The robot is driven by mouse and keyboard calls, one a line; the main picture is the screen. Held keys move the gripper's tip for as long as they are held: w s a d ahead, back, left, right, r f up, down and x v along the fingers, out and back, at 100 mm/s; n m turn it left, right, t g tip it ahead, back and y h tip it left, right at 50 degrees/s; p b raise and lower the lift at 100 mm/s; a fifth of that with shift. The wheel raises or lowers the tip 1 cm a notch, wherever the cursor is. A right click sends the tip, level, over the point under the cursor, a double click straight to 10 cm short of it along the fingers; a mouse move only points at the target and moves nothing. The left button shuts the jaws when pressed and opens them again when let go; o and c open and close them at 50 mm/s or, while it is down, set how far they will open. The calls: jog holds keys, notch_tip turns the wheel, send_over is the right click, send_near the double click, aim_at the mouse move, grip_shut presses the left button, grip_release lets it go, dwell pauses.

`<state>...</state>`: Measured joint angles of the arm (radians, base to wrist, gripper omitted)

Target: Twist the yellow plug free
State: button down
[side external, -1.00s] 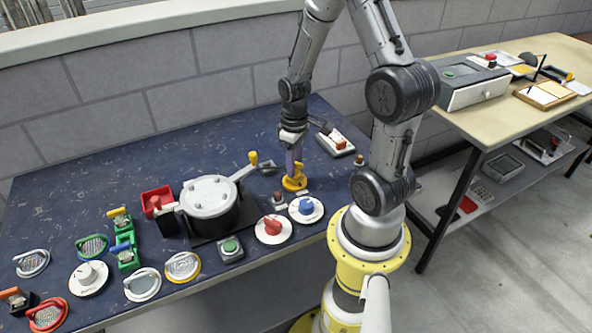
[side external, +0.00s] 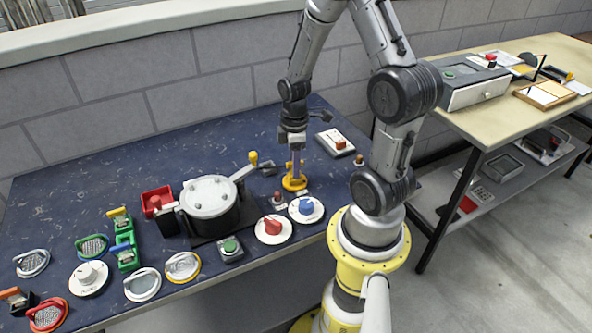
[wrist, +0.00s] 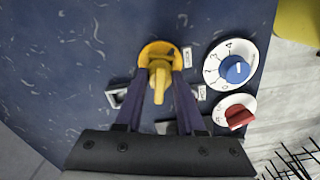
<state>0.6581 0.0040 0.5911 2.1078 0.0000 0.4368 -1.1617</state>
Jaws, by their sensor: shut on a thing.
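The yellow plug (side external: 294,183) stands on the dark blue table top (side external: 330,181) to the right of the black pot. In the wrist view the yellow plug (wrist: 160,78) has a round base and a raised handle that points toward my gripper. My gripper (side external: 295,172) points down at the plug. In the wrist view its two purple fingers (wrist: 158,88) are on either side of the handle, shut on it. The plug's base appears to sit flat in its place. Whether it is loose cannot be told.
A dial with a blue knob (side external: 306,208) and a dial with a red knob (side external: 271,228) are close by at the front. The black pot with a grey lid (side external: 208,197) and its yellow-tipped lever (side external: 253,158) are to the left. A white switch box (side external: 335,141) is behind.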

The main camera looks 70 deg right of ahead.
jog(key=shift+s+a+f+n, duration=0.1)
jog(key=shift+n, duration=1.15)
jog(key=shift+s+a+f+n, duration=0.1)
jog(key=shift+n, duration=1.15)
jog(key=c, duration=0.8)
grip_release()
jog(key=shift+w+d+r, duration=0.1)
jog(key=shift+r, duration=0.1)
jog(key=shift+d+r, duration=0.1)
jog(key=shift+r, duration=3.65)
jog(key=shift+w, duration=0.1)
